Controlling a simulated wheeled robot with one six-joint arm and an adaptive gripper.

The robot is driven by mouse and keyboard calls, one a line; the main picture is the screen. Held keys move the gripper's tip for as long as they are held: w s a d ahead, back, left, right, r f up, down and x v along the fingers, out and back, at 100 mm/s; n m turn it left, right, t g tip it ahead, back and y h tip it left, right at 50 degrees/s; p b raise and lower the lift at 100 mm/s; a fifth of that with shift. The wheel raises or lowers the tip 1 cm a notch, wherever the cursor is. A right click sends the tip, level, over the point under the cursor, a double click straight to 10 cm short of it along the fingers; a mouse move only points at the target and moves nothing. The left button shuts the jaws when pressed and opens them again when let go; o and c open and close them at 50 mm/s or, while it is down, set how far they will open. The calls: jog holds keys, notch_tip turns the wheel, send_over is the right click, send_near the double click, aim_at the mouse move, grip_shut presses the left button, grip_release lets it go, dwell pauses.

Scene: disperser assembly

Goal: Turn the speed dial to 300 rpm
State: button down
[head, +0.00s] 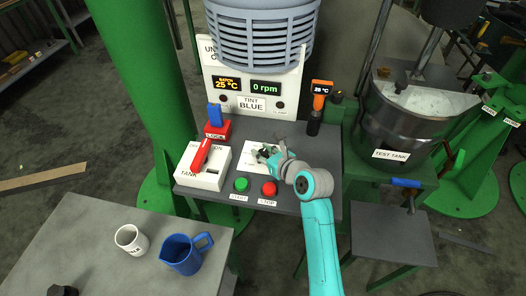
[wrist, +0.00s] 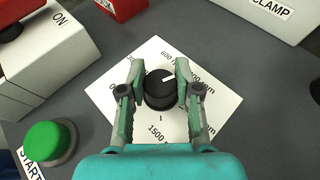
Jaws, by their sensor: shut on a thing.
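The speed dial (wrist: 159,92) is a black round knob with a white pointer mark, on a white card (wrist: 158,47) turned like a diamond. In the wrist view, the pointer aims up and to the right, close to the "600 rpm" label. "1500 rpm" reads at the bottom; the left and right labels are partly hidden by the fingers. My gripper (wrist: 160,80) is shut on the dial, one finger on each side. The panel display (head: 265,87) reads 0 rpm.
The green start button (head: 241,184) and red stop button (head: 269,188) sit in front of the dial. A white switch box with a red lever (head: 202,155) stands to the left. The test tank (head: 400,135) is farther right.

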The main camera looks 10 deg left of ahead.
jog(key=n+g+y, duration=0.2)
jog(key=n+g, duration=0.1)
jog(key=n+g+y, duration=0.2)
jog(key=n+g, duration=0.2)
jog(key=shift+w+r, duration=0.1)
jog(key=shift+w, duration=0.05)
jog(key=n+g, duration=0.3)
jog(key=g, duration=0.1)
jog(key=shift+n+g+h, duration=0.4)
jog(key=shift+n+g, duration=1.5)
jog(key=shift+g, duration=0.1)
jog(key=shift+n+h, duration=0.3)
jog(key=c, duration=0.8)
grip_release()
